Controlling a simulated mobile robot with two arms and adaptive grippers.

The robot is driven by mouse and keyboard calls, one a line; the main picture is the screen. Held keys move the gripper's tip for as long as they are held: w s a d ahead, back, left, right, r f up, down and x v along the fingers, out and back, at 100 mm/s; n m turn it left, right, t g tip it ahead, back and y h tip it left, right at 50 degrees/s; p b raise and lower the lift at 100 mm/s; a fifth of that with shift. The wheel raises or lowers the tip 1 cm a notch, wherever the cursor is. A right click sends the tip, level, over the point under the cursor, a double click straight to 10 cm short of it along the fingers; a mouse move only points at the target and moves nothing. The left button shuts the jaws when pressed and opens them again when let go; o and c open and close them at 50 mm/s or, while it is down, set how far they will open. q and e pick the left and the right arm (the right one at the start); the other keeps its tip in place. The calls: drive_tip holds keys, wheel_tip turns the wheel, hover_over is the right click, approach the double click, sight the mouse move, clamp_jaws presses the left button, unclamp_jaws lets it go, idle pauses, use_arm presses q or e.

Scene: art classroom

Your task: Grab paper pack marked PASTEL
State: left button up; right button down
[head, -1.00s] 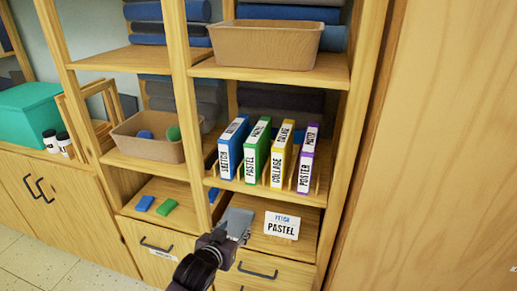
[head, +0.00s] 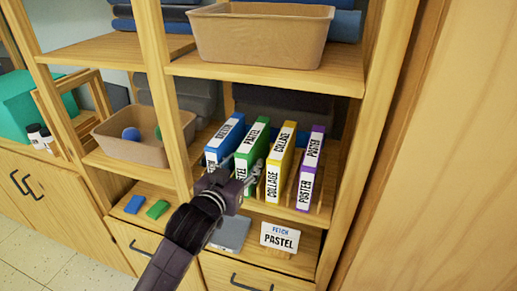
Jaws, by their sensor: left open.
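The green paper pack marked PASTEL (head: 253,141) stands upright on the middle shelf, between the blue pack marked SKETCH (head: 225,137) and the yellow pack marked COLLAGE (head: 279,165). My left gripper (head: 242,168) is open in front of the green pack. Its fingers point toward the shelf, one at each side of the pack's front, and they hide part of its lower label. I cannot tell whether they touch it. A card reading FETCH PASTEL (head: 280,237) stands on the lower shelf. My right gripper is not in view.
A purple pack marked POSTER (head: 310,169) stands right of the yellow one. A brown bin (head: 262,35) sits on the shelf above. Another bin (head: 135,148) is at left. A grey flat block (head: 231,235) lies below my gripper.

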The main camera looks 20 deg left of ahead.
use_arm(q)
drive_tip(key=shift+w, duration=0.7)
drive_tip(key=p+x, duration=0.1)
drive_tip(key=x, duration=0.4)
drive_tip(key=shift+w+d, duration=0.2)
drive_tip(key=shift+w, duration=0.1)
drive_tip(key=shift+w+f, duration=0.15)
drive_tip(key=shift+w, duration=0.25)
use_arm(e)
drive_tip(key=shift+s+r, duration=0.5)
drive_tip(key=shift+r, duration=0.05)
use_arm(q)
drive_tip(key=shift+c, duration=0.6)
clamp_jaws()
